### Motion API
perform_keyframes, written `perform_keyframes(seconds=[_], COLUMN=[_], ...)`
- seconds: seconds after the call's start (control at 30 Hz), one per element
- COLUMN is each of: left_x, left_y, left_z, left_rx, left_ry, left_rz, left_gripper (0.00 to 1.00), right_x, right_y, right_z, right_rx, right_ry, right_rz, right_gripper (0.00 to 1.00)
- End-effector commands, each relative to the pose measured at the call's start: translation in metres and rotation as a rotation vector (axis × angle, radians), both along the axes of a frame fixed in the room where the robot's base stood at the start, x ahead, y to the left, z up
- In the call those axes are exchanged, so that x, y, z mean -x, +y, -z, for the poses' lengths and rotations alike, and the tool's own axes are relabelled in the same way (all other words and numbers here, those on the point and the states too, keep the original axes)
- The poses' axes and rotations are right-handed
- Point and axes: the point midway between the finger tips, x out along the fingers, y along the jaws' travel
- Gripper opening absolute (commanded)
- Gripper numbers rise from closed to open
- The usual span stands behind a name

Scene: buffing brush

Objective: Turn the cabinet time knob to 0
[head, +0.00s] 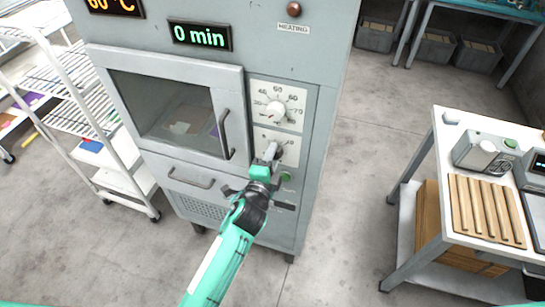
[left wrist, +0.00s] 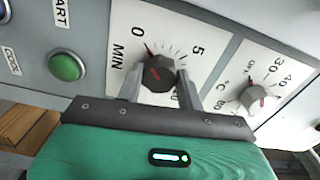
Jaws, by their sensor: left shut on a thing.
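The cabinet (head: 325,60) stands in the middle of the head view. Its time knob (left wrist: 158,72) is dark, on a white dial marked MIN, with 0 at the upper left and 5 to the right in the left wrist view. A red mark shows at the knob's upper left, on the side of the 0. My left gripper (head: 269,157) is at the dial, its two fingers shut on the knob from both sides. The green display (head: 201,36) reads 0 min. My right gripper is not in view.
The temperature knob (head: 276,112) is just above the time dial. A green start button (left wrist: 66,67) is close to my left gripper. The cabinet door (head: 175,110) is closed.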

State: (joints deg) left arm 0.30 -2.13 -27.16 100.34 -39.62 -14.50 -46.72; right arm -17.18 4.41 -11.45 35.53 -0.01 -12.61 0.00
Motion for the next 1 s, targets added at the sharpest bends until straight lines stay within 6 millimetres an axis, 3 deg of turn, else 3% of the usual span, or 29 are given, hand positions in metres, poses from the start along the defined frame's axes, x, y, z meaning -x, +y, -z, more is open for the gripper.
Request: perform_keyframes(seconds=[0.5, 0.53, 0.6, 1.0], left_x=[0.0003, 0.0003, 0.0003, 0.0054], left_y=[0.0002, 0.0002, 0.0002, 0.0019], left_z=[0.0011, 0.0012, 0.0011, 0.0022], left_rx=[0.017, 0.017, 0.016, 0.015], left_ry=[0.008, 0.008, 0.008, 0.007], left_rz=[-0.001, -0.001, -0.001, 0.000], left_gripper=[0.14, 0.43, 0.57, 0.59], right_x=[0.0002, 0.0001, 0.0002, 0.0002], right_y=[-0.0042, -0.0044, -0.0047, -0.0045], right_z=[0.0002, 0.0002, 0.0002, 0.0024], right_rx=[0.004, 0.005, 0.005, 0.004], right_ry=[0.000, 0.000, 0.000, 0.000], right_rz=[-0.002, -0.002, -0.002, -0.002], right_gripper=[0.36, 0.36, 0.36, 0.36])
